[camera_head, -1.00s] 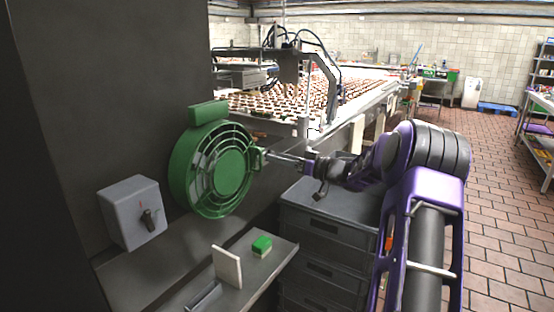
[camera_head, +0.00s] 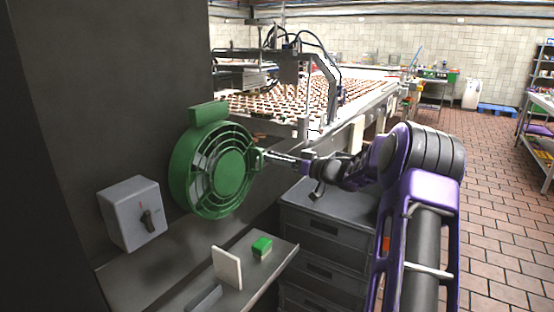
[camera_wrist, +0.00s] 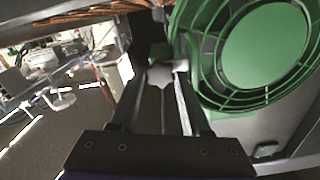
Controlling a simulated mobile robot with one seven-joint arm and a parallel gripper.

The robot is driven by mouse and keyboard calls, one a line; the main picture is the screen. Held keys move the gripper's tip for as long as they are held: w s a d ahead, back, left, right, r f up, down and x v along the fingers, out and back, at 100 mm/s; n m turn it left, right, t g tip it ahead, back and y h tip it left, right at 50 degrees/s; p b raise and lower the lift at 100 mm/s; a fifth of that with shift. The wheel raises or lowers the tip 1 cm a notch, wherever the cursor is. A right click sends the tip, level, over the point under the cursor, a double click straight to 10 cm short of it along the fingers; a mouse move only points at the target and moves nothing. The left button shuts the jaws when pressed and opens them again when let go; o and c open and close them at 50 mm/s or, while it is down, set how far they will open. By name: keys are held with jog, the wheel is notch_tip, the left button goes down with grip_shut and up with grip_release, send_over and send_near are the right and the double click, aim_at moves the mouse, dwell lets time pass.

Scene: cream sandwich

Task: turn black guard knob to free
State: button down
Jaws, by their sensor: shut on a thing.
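The round green guard (camera_head: 221,172) with its ringed grille is mounted on the dark wall panel, and it fills the upper right of the wrist view (camera_wrist: 268,45). A small star-shaped guard knob (camera_wrist: 160,75) sits at the guard's side bracket (camera_head: 259,160); it looks grey rather than black in the wrist view. My gripper (camera_head: 265,156) reaches in from the right and is shut on this knob, with one finger on each side of it. The fingers hide most of the knob in the head view.
A grey switch box (camera_head: 133,214) with a black rotary handle is on the wall, lower left. Below is a shelf (camera_head: 275,262) with a green-and-cream block (camera_head: 261,246) and a white plate (camera_head: 227,267). A grey drawer cabinet (camera_head: 325,232) stands under my arm. A conveyor is behind.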

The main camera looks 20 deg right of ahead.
jog(key=shift+n, duration=0.3)
jog(key=shift+f+n+b, duration=0.15)
jog(key=shift+n+b, duration=1.85)
jog(key=shift+n, duration=6.6)
jog(key=c, duration=0.7)
grip_release()
jog(key=shift+o, duration=0.2)
jog(key=shift+s, duration=0.1)
jog(key=v, duration=1.7)
jog(key=shift+s+p, duration=0.15)
jog(key=shift+p, duration=0.15)
